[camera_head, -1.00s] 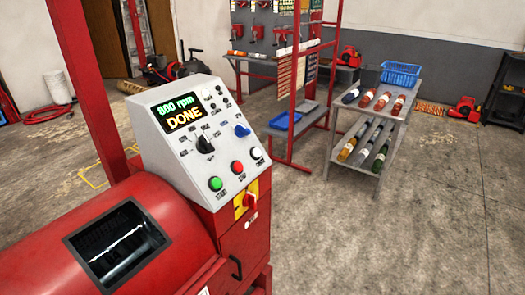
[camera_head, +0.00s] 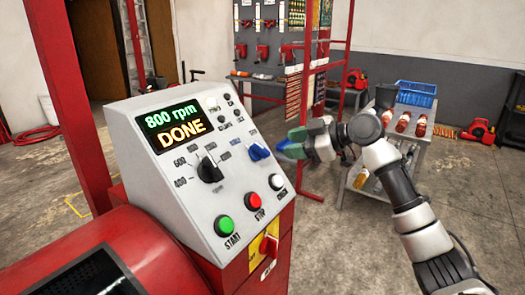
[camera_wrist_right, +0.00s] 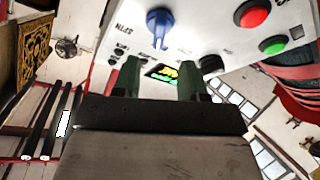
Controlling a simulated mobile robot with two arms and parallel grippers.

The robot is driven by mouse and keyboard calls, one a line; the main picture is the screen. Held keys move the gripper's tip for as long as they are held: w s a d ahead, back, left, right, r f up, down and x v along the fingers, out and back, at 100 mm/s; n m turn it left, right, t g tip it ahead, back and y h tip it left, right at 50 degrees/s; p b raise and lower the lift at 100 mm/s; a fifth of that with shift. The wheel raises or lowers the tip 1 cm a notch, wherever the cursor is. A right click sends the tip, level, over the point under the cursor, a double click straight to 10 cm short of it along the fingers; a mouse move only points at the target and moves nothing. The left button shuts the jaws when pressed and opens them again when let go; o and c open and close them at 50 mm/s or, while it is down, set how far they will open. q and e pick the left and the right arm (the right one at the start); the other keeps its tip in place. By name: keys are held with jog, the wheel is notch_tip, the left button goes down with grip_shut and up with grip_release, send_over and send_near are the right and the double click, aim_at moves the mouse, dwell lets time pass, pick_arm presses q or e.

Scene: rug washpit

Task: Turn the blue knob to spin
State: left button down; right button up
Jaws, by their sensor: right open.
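The blue knob (camera_head: 258,152) sits on the sloped white control panel (camera_head: 150,135), at its right side. It also shows in the right wrist view (camera_wrist_right: 158,22), near the top, with its pointer turned toward the lower part of that picture. A label reading SPIN lies to one side of it there. My right gripper (camera_head: 284,148) is just right of the knob, apart from it. In the right wrist view its green fingers (camera_wrist_right: 158,75) are spread with nothing between them. The display (camera_head: 173,124) reads 800 rpm and DONE. My left gripper is not in view.
The panel also bears a black rpm selector (camera_head: 209,169), a green START button (camera_head: 223,224), a red STOP button (camera_head: 253,202) and a white button (camera_head: 277,182). A red switch (camera_head: 269,246) is below. A bottle cart with a blue basket (camera_head: 416,93) stands behind my right arm.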

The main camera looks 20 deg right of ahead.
aim_at(264, 149)
jog(key=x, duration=0.8)
jog(key=shift+w+a+p, duration=0.15)
jog(key=shift+p, duration=0.25)
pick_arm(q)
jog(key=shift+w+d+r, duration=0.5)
pick_arm(e)
jog(key=c, duration=0.6)
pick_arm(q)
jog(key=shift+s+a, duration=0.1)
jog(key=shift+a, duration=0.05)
pick_arm(e)
jog(key=shift+o, duration=0.2)
